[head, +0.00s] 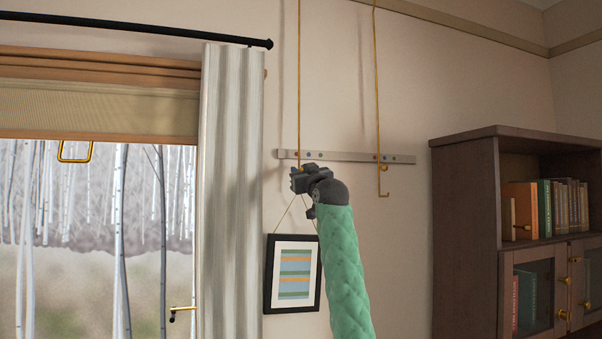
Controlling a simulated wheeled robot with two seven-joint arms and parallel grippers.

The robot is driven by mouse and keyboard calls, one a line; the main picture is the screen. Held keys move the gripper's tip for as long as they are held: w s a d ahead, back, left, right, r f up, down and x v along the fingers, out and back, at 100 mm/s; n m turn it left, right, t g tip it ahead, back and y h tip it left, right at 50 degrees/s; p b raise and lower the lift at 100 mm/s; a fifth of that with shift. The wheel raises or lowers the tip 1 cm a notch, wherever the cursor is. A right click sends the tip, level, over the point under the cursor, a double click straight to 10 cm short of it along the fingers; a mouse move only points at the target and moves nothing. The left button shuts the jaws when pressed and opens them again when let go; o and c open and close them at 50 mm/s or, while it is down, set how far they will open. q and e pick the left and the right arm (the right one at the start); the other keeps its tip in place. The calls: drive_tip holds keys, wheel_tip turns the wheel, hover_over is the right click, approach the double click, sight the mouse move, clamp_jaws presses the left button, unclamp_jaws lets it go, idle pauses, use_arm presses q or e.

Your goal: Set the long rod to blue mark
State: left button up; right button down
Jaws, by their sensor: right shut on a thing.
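Two thin brass rods hang down the wall in front of a pale rail (345,157) with small coloured dots. The left rod (299,90) runs down to my right gripper (298,178), which is shut on its lower part and hides its end. The right rod (377,90) hangs free and ends in a small hook below the rail. The left rod crosses the rail beside a small blue dot (308,155). Other dots sit near both rods, too small to tell all their colours. I cannot tell which rod is longer overall. My left gripper is out of view.
A framed picture (268,275) hangs on cords just below my right gripper; the cords' top is hidden. A striped curtain (230,190) and window are at left. A dark bookcase (465,220) stands at right. The wall between rods and bookcase is clear.

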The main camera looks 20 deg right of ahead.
drive_tip(key=d+b, duration=0.1)
drive_tip(key=d, duration=0.3)
drive_tip(key=c, duration=1.3)
unclamp_jaws()
